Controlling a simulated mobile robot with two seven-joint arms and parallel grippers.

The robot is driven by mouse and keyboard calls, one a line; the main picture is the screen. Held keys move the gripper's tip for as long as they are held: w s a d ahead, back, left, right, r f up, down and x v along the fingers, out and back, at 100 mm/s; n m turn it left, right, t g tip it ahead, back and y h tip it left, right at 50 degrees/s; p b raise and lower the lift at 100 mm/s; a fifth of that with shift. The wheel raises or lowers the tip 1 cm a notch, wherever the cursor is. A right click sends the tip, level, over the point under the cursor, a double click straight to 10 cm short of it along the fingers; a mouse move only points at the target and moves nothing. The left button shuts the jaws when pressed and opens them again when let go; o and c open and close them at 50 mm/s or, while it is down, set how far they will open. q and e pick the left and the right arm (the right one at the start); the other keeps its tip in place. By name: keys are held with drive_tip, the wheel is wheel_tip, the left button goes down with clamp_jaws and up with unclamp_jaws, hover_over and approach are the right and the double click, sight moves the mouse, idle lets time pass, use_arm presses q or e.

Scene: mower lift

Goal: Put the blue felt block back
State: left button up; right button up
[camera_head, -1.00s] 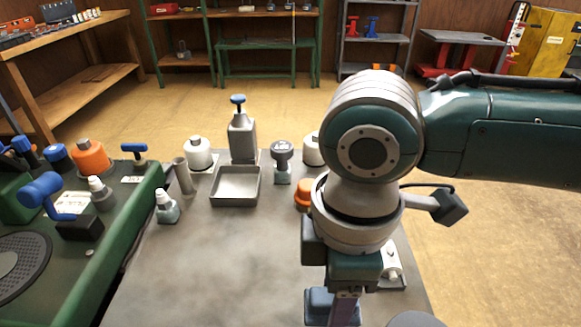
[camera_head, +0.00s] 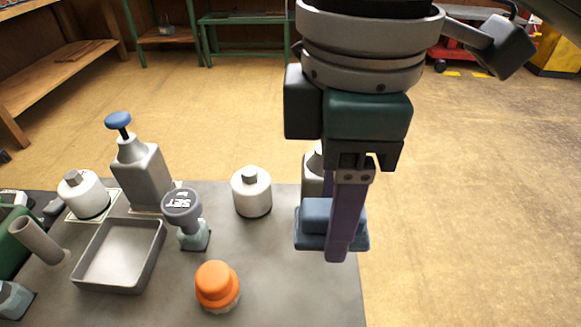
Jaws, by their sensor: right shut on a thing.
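The blue felt block (camera_head: 314,217) has a wider flat base and a smaller upper part. It is upright between the fingers of my right gripper (camera_head: 342,240), which is shut on it. The near purple finger covers part of the block's right side. The block shows against the right edge of the grey table (camera_head: 290,290); whether it touches the top or hangs above it I cannot tell. My left gripper is out of view.
A pale cylinder (camera_head: 312,178) stands just behind the block, partly hidden. A white pot (camera_head: 251,192), an orange-capped pot (camera_head: 217,286), a SET stamp (camera_head: 188,215), an empty tray (camera_head: 160,240) and a grey bottle (camera_head: 143,170) stand to the left.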

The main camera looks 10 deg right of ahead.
use_arm(q)
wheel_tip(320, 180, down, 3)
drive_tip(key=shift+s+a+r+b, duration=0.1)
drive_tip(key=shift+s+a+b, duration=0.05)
drive_tip(key=shift+b, duration=0.9)
use_arm(e)
hover_over(319, 298)
wheel_tip(319, 298, down, 11)
drive_tip(key=shift+s+r, duration=0.1)
drive_tip(key=shift+r, duration=0.1)
use_arm(q)
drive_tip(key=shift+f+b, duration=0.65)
drive_tip(key=shift+b, duration=0.05)
use_arm(e)
wheel_tip(319, 298, down, 4)
drive_tip(key=shift+f, duration=0.15)
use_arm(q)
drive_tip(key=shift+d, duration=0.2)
use_arm(e)
drive_tip(key=shift+f, duration=0.2)
drive_tip(key=shift+f, duration=0.1)
drive_tip(key=o, duration=1.2)
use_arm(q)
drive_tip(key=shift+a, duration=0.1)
